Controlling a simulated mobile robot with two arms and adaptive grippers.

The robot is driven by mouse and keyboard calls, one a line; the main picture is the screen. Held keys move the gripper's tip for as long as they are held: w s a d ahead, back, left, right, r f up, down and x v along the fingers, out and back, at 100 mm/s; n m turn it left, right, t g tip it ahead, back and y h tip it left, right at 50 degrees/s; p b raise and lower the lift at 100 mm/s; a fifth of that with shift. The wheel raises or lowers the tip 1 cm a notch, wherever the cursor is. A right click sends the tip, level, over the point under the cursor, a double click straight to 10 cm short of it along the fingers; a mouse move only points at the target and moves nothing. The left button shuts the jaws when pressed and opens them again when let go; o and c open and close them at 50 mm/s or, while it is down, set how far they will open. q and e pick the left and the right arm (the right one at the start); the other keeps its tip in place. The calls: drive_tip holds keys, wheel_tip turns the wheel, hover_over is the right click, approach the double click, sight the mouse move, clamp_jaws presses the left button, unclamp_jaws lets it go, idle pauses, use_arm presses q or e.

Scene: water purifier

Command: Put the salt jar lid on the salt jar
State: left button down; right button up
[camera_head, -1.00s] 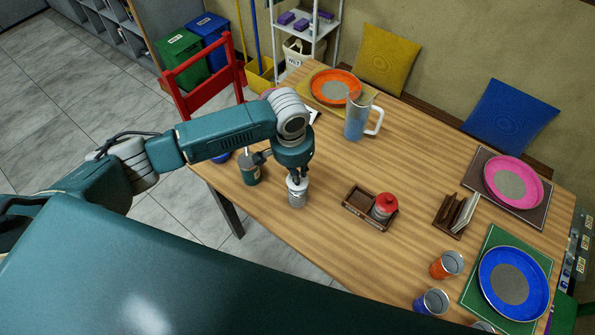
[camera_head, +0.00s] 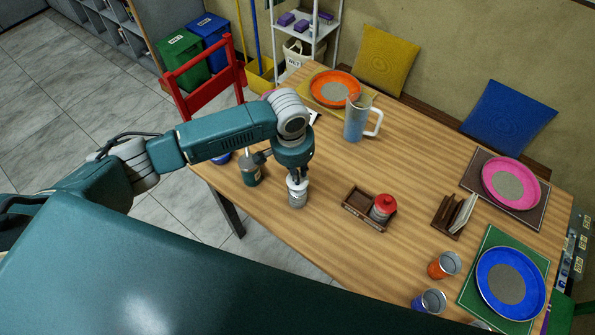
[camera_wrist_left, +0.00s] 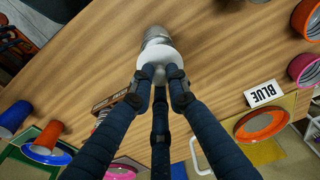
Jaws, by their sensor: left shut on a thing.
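The salt jar (camera_head: 297,198) is a small silvery-grey jar standing upright near the table's front left edge. Its pale lid (camera_head: 297,183) is at the jar's mouth, right under my left gripper (camera_head: 297,175). In the left wrist view, the fingers of my left gripper (camera_wrist_left: 160,78) are closed around the lid's small knob. The white domed lid (camera_wrist_left: 152,54) covers the jar's mouth there, and part of the jar's grey body (camera_wrist_left: 155,33) shows beyond it. I cannot tell whether the lid is fully seated. My right gripper is not in view.
A brown wooden tray (camera_head: 358,208) holding a red-lidded jar (camera_head: 384,206) is to the right. A blue pitcher (camera_head: 357,120) stands behind. The table between jar and tray is clear.

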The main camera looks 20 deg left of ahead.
use_arm(q)
drive_tip(key=shift+p, duration=0.5)
idle(0.5)
drive_tip(key=c, duration=2)
unclamp_jaws()
drive_tip(key=r+p, duration=0.3)
drive_tip(key=shift+s+r, duration=0.1)
drive_tip(key=shift+s, duration=0.1)
drive_tip(key=shift+r, duration=0.1)
drive_tip(key=r, duration=0.7)
drive_tip(key=shift+s+a+r, duration=0.2)
drive_tip(key=shift+s+r, duration=0.05)
drive_tip(key=shift+s, duration=0.15)
